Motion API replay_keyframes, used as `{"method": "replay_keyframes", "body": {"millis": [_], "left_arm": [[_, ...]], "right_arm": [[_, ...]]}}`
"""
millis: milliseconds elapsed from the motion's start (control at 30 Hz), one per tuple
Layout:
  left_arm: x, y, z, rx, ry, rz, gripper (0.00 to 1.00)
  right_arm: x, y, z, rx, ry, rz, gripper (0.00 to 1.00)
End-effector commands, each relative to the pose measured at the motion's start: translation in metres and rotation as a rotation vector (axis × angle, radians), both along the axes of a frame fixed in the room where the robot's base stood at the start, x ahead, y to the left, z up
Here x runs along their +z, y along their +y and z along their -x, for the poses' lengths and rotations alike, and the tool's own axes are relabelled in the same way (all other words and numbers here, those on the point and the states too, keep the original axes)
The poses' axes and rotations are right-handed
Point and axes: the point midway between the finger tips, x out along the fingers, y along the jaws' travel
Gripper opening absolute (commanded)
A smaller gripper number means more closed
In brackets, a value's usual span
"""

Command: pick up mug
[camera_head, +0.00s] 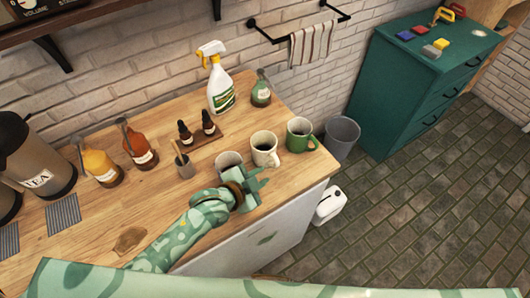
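Three mugs stand upright in a row near the right end of the wooden counter (85,222). The green mug (299,136) is farthest right, with its handle to the right. The cream mug (264,150) is in the middle. A pale mug (228,161) is at the left, its lower part hidden behind my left gripper. My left gripper (262,190) is by the counter's front edge, in front of the pale and cream mugs. Its fingers are apart with nothing seen between them. Whether it touches the pale mug cannot be told. My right gripper is out of view.
A spray bottle (220,92), a green bottle (261,94), small dark bottles (185,132) and a brush cup (184,168) stand behind the mugs. Orange (140,150) and yellow (101,168) bottles are left. A bin (342,137) and a teal cabinet (395,100) are right.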

Motion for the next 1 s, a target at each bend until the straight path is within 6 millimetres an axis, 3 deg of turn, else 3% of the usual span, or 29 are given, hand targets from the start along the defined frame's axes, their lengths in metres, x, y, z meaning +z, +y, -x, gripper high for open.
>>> {"method": "replay_keyframes", "body": {"millis": [433, 733, 767, 833, 1000], "left_arm": [[-0.028, -0.028, -0.041, -0.001, 0.001, 0.0, 0.21], [-0.031, -0.032, -0.046, -0.001, 0.001, -0.001, 0.21], [-0.031, -0.032, -0.046, -0.001, 0.001, -0.001, 0.18], [-0.031, -0.032, -0.046, -0.001, 0.001, -0.001, 0.0], [-0.03, -0.032, -0.046, -0.001, 0.0, -0.001, 0.0]], "right_arm": [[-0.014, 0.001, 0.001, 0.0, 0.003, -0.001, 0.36], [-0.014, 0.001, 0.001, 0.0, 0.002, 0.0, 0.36], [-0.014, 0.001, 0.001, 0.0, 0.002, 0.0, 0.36], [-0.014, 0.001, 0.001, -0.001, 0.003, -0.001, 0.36], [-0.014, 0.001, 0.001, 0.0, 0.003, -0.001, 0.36]]}}
